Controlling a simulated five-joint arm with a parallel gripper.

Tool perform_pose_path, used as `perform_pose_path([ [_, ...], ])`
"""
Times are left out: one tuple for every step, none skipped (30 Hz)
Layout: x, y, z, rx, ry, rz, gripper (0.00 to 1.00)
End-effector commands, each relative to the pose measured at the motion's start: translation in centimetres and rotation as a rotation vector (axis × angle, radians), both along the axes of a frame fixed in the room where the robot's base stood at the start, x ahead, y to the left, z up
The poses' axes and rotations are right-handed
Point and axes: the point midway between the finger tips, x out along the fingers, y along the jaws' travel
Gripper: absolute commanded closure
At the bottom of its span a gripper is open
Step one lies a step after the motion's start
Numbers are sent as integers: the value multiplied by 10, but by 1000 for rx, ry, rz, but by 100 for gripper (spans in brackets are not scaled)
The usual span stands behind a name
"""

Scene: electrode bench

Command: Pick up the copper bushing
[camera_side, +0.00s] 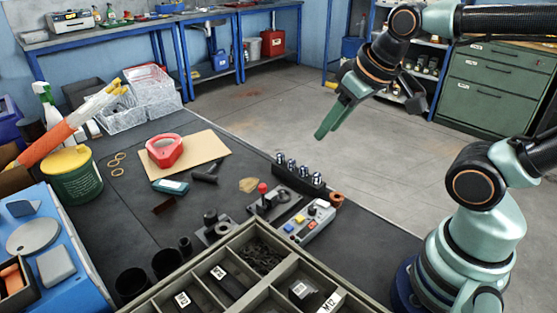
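The copper bushing (336,200) is a small reddish-brown ring. It sits on the dark bench mat near the right edge, next to the right end of a black holder with several shiny metal pieces. My gripper (327,131) has green fingers that point down and to the left. It hangs in the air, above the bushing in the picture and clear of it. I see nothing between the fingers. They nearly overlap from this side, so I cannot tell how far apart they are.
The black holder (298,180) and a grey control box (309,222) with coloured buttons stand close to the bushing. A divided parts tray (205,262) fills the front. The bench edge runs just beyond the bushing.

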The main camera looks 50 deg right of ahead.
Motion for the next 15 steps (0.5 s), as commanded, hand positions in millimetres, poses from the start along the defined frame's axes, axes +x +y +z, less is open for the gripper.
perform_pose_path([
  [0,0,0,0,0,0,35],
  [0,0,0,0,0,0,29],
  [0,0,0,0,0,0,29],
  [0,0,0,0,0,0,29],
  [0,0,0,0,0,0,29],
  [0,0,0,0,0,0,29],
  [0,0,0,0,0,0,29],
  [0,0,0,0,0,0,29],
  [0,0,0,0,0,0,29],
  [0,0,0,0,0,0,29],
  [0,0,0,1,2,-3,29],
  [1,-1,-1,4,7,-12,29],
  [2,-2,-2,9,13,-25,29],
  [3,-4,-4,15,23,-42,29],
  [4,-7,-7,26,39,-74,29],
])
